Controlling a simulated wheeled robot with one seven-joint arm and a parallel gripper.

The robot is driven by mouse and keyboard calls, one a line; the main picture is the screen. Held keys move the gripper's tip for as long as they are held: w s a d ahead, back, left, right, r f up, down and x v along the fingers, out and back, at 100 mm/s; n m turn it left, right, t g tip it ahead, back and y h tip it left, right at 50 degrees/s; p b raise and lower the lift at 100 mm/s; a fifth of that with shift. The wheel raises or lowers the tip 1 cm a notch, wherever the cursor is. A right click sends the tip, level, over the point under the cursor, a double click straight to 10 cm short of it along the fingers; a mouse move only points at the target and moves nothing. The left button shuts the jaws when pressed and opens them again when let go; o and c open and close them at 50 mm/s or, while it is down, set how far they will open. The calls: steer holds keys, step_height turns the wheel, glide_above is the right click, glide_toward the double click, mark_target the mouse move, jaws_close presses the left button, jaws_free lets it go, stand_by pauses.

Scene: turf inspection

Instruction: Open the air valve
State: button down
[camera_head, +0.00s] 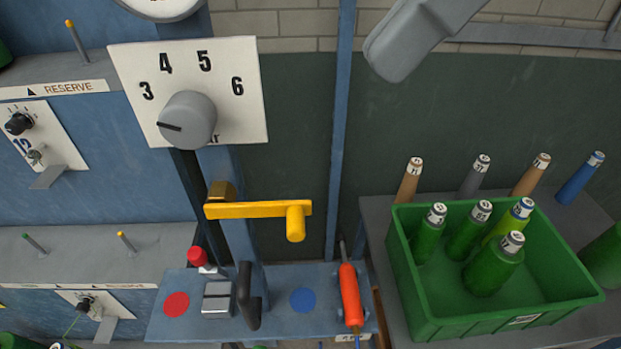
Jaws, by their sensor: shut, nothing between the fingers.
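The air valve has a yellow lever (258,209) fixed at a brass body (221,191) on the blue upright (235,235). The lever lies about level, pointing right across the upright, with a stubby yellow handle at its right end. Above it is a white plate with a grey dial knob (189,120) and the numbers 3 to 6; the knob's dark mark points left, below the 3. A grey rounded part of my arm (410,45) enters at the top right, well above and right of the lever. My gripper's fingers are not in the picture.
Below the lever, a blue shelf holds a red-topped part (198,257), a black handle (248,297) and an orange-handled tool (350,295). A green crate (460,325) of green bottles stands at right, with more bottles behind it. The space right of the lever is clear.

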steer(key=d+f+p+x, duration=0.1)
steer(key=d+p+x, duration=0.1)
steer(key=x, duration=1)
steer(key=shift+f, duration=0.65)
steer(key=shift+a+f, duration=0.1)
steer(key=shift+a, duration=0.05)
